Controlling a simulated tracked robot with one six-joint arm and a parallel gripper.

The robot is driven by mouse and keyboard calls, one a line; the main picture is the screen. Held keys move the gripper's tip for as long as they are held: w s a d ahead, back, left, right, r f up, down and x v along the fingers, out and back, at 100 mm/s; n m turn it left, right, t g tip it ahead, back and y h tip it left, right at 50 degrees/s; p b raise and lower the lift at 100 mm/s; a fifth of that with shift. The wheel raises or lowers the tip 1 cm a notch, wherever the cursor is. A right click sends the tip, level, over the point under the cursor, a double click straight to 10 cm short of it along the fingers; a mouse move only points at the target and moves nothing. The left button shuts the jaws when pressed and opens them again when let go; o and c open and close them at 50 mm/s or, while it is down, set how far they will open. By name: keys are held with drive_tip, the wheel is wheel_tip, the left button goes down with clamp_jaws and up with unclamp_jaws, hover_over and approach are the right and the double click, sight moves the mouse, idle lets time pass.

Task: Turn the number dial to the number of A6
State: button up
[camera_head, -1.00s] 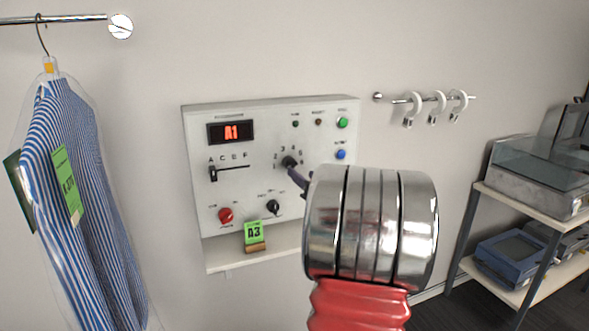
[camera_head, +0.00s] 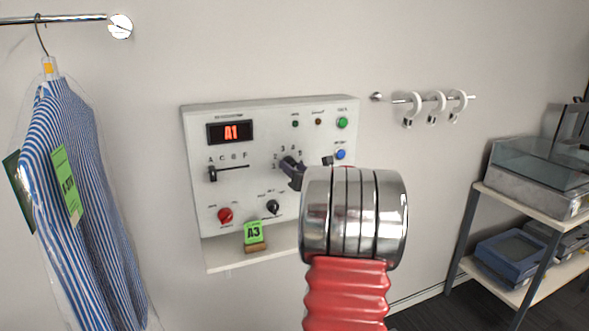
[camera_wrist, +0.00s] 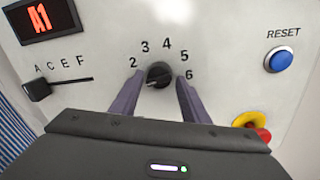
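The display (camera_head: 230,132) reads A1, and also shows in the wrist view (camera_wrist: 41,18). The letter slider (camera_head: 213,173) is at A. My gripper (camera_wrist: 158,92) is open, its two purple-grey fingers on either side of the dial with gaps visible. Whether either finger touches the knob cannot be told. In the head view my wrist hides part of the panel's right side.
The panel (camera_head: 197,142) also holds a blue reset button (camera_wrist: 281,60), a green button (camera_head: 342,123), a red knob (camera_head: 225,215) and a small black knob (camera_head: 273,207). A green A3 tag (camera_head: 254,233) stands on the ledge below. A striped shirt (camera_head: 85,190) hangs left.

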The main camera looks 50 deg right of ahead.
drive_tip(key=c, duration=0.7)
drive_tip(key=shift+s+d, duration=0.1)
drive_tip(key=shift+d, duration=0.05)
drive_tip(key=shift+c, duration=0.2)
